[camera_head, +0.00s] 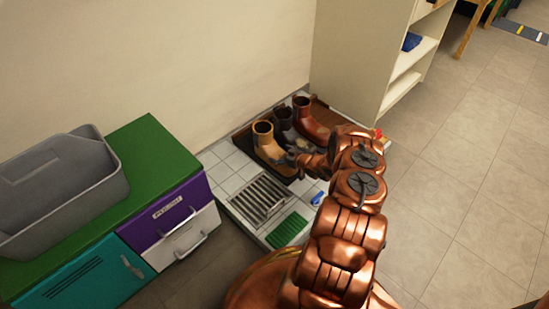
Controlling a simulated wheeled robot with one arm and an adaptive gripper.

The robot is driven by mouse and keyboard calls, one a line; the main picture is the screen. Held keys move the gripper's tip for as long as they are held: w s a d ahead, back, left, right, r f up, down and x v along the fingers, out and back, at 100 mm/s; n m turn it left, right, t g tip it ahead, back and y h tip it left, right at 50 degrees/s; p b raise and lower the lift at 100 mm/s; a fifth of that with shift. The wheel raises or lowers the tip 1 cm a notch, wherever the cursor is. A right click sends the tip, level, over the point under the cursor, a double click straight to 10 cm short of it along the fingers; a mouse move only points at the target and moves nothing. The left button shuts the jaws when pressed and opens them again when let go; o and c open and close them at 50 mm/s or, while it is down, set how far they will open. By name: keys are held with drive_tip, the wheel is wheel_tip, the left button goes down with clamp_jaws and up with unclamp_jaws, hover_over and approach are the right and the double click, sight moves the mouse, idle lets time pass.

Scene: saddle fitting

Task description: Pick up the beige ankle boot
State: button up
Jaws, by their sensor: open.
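The beige ankle boot (268,146) stands upright on a dark tray (243,138) against the wall, leftmost of the boots there. Its toe points toward the front right. My gripper (291,156) is at the end of the copper-coloured arm, close to the right side of the boot's toe. It looks open, with nothing seen held in it. I cannot tell whether a finger touches the boot. The gripper and wrist hide part of the boot's toe area and the tray.
A dark boot (285,122) and a reddish-brown boot (310,120) stand close to the right. A metal grate (262,198), a green mat (288,230) and a blue item (317,198) lie in front. A cabinet (165,210) stands left, a white shelf (365,55) behind right.

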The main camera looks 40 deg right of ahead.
drive_tip(key=shift+x, duration=1)
drive_tip(key=c, duration=1.4)
drive_tip(key=shift+r, duration=0.15)
